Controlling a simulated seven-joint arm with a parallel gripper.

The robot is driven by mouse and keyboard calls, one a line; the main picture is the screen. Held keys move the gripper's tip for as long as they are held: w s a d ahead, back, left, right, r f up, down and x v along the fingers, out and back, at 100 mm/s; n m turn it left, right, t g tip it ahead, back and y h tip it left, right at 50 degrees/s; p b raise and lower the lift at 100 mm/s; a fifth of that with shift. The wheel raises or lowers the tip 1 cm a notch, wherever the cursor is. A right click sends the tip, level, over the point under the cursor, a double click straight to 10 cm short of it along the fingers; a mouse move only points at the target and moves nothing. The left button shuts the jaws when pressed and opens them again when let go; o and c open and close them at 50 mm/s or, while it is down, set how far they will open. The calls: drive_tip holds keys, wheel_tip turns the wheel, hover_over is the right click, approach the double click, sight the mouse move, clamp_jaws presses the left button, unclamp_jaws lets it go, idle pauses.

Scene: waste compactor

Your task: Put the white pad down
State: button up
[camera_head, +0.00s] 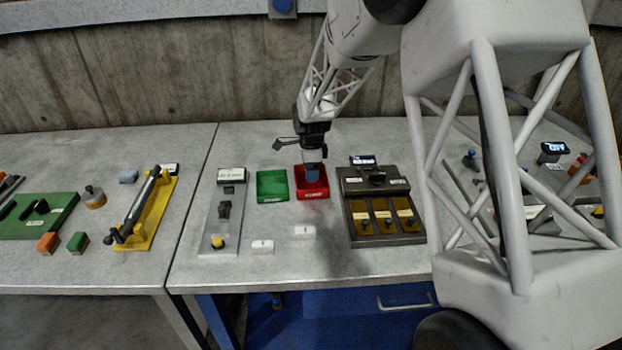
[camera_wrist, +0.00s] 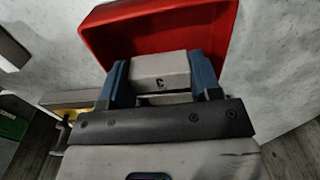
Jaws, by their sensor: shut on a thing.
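A white pad (camera_wrist: 160,70) with a dark mark on its front is pinched between the blue fingers of my gripper (camera_wrist: 161,78) in the wrist view. My gripper is shut on it. The red tray (camera_wrist: 120,27) lies just beyond the pad in that view. In the head view my gripper (camera_head: 313,173) points down at the red tray (camera_head: 314,194), with its blue fingertips over or inside the tray. The held pad is hidden in the head view. I cannot tell whether it touches the tray floor.
A green tray (camera_head: 271,187) stands left of the red one. Two small white blocks (camera_head: 262,247) (camera_head: 304,232) lie in front. A dark device with yellow-brown panels (camera_head: 385,215) stands right, and a grey switch plate (camera_head: 222,222) left. Some bare table shows between them.

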sight(311, 185)
drive_tip(key=shift+f, duration=0.1)
idle(0.3)
drive_tip(key=shift+f, duration=1.7)
drive_tip(key=shift+f, duration=0.15)
drive_tip(key=o, duration=1)
wheel_tip(311, 185, up, 12)
drive_tip(key=shift+r, duration=0.2)
